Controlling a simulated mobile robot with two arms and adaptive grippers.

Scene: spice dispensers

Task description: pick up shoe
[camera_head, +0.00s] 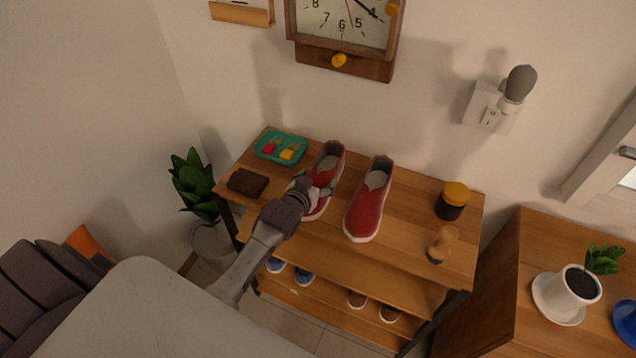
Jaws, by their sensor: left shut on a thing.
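Two red slip-on shoes with white soles stand on the top of a wooden shelf. The left red shoe (328,170) is partly hidden by my left gripper. The right red shoe (368,203) stands beside it, apart from the gripper. My left gripper (312,188) is shut on the left red shoe at its near left side. I cannot tell whether this shoe is lifted off the shelf top. My right gripper is not in view.
The shelf (405,250) also bears a teal tray (262,146), a dark brown wallet-like item (247,182), a dark jar with a yellow lid (452,201) and a wooden brush (441,244). Blue shoes (304,277) and brown shoes (389,313) are on the lower level.

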